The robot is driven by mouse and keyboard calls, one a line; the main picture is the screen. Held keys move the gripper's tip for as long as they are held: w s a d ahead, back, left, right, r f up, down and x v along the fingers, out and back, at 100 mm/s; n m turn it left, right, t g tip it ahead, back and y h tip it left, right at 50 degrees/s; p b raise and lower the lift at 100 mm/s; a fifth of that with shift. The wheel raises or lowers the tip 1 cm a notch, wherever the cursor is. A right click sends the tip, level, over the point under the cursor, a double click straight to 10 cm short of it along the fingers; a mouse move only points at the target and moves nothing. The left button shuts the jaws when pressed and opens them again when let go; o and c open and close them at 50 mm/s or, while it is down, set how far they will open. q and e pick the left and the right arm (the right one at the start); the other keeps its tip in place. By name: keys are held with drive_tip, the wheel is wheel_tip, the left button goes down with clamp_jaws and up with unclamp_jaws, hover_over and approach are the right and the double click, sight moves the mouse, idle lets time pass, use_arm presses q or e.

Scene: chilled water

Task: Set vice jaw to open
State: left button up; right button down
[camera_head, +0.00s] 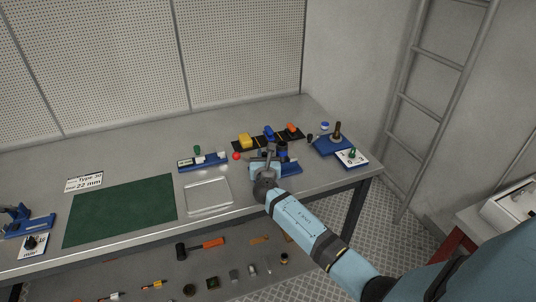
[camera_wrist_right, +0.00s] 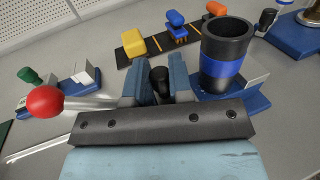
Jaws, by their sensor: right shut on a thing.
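A blue vice (camera_head: 291,168) with grey jaws stands near the bench's right front. It also shows in the right wrist view (camera_wrist_right: 258,70), where a black cylinder with a blue band (camera_wrist_right: 228,58) stands upright at its jaws. My right gripper (camera_head: 266,165) is beside it and covers part of it. In the wrist view, the fingers (camera_wrist_right: 158,82) are shut on a small dark round part (camera_wrist_right: 160,76), probably of the vice's handle. A red ball (camera_wrist_right: 45,102) on a pale rod sticks out to the left. The jaw gap is mostly hidden. My left gripper is not in view.
A blue fixture with a green knob (camera_head: 203,162) stands left of my gripper. Behind is a black strip with a yellow block (camera_head: 246,141). A blue stand (camera_head: 331,146) is at right. A clear tray (camera_head: 208,195) and green mat (camera_head: 122,212) lie left.

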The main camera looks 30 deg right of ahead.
drive_tip(key=c, duration=1.5)
unclamp_jaws()
drive_tip(key=shift+a, duration=0.2)
drive_tip(key=shift+o, duration=1)
drive_tip(key=shift+a, duration=0.1)
drive_tip(key=v, duration=1.3)
drive_tip(key=shift+s+b, duration=0.3)
drive_tip(key=shift+s, duration=0.05)
drive_tip(key=shift+a, duration=0.15)
